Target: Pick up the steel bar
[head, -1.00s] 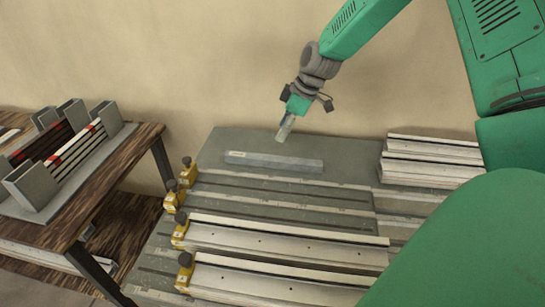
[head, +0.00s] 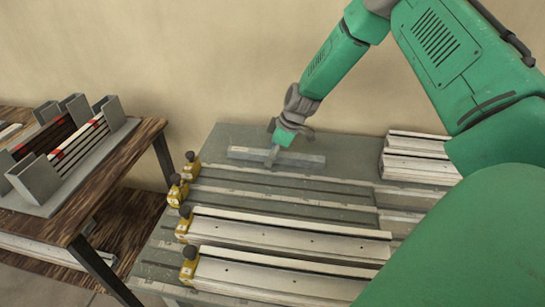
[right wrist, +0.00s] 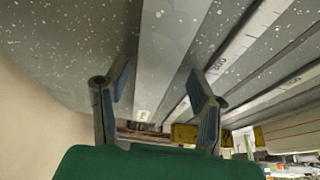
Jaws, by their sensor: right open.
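The steel bar (head: 303,160) is a long grey bar lying flat at the back of the grey bench (head: 345,147). My right gripper (head: 270,160) points down at the bar, left of its middle, and hides a small part of it. In the right wrist view the two fingers (right wrist: 158,78) are apart, and the bar (right wrist: 172,45) runs lengthwise through the space between them. I cannot tell whether either finger touches it. My left gripper is not in view.
Pale profiles (head: 285,235) lie in front of the bar, with yellow clamps (head: 182,228) at their left ends. More profiles (head: 415,155) are stacked at the back right. A wooden table (head: 130,160) with a grey rack (head: 62,185) stands left, across a gap.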

